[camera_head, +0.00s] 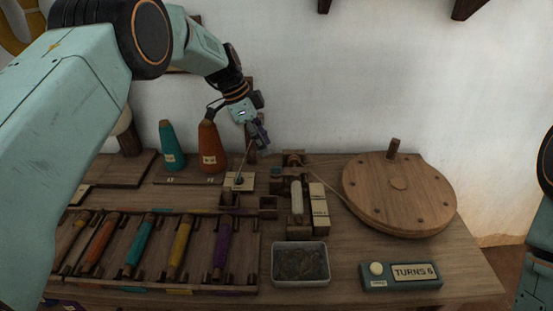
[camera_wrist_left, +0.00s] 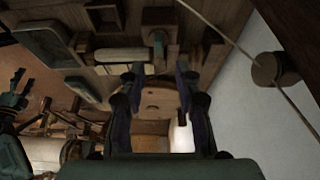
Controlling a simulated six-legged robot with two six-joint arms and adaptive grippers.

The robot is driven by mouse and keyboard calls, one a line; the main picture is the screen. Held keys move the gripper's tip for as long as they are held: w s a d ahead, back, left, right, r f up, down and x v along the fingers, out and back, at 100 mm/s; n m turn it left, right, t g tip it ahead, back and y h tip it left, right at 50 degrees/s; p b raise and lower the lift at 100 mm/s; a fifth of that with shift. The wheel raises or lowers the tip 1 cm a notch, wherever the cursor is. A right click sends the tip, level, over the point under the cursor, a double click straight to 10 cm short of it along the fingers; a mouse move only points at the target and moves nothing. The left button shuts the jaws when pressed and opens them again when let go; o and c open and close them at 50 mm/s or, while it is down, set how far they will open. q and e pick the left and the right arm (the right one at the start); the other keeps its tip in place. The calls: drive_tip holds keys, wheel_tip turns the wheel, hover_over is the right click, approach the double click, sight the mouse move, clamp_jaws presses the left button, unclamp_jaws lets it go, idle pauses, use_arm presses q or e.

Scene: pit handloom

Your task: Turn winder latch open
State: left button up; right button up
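The wooden winder (camera_head: 297,220) stands mid-table, with a pale bobbin along it and small wooden blocks at its far end (camera_head: 293,158). I cannot tell for sure which small part is the latch. My left gripper (camera_head: 264,147) is in the air just left of and above the winder's far end, pointing down. In the left wrist view my left gripper (camera_wrist_left: 160,88) has its two dark fingers apart with nothing held between them. A small wooden block with a short peg (camera_wrist_left: 158,45) lies beyond the fingertips there.
A round wooden wheel (camera_head: 398,194) stands right of the winder. A metal tray (camera_head: 300,282) and a TURNS counter (camera_head: 402,284) sit in front. A rack of coloured bobbins (camera_head: 150,282) lies left. Teal (camera_head: 171,150) and orange (camera_head: 211,148) cones stand behind.

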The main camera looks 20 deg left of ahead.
sight(276, 167)
use_arm(q)
drive_tip(key=b+x, duration=0.1)
drive_tip(key=x, duration=0.5)
drive_tip(key=shift+d+f+b, duration=0.1)
drive_tip(key=shift+f+b, duration=0.25)
drive_tip(key=shift+b, duration=0.05)
drive_tip(key=shift+s+d+f, duration=0.15)
drive_tip(key=shift+d+f, duration=0.15)
drive_tip(key=shift+f, duration=0.1)
drive_tip(key=shift+a+f, duration=0.1)
drive_tip(key=shift+c, duration=0.4)
drive_tip(key=c, duration=0.3)
clamp_jaws()
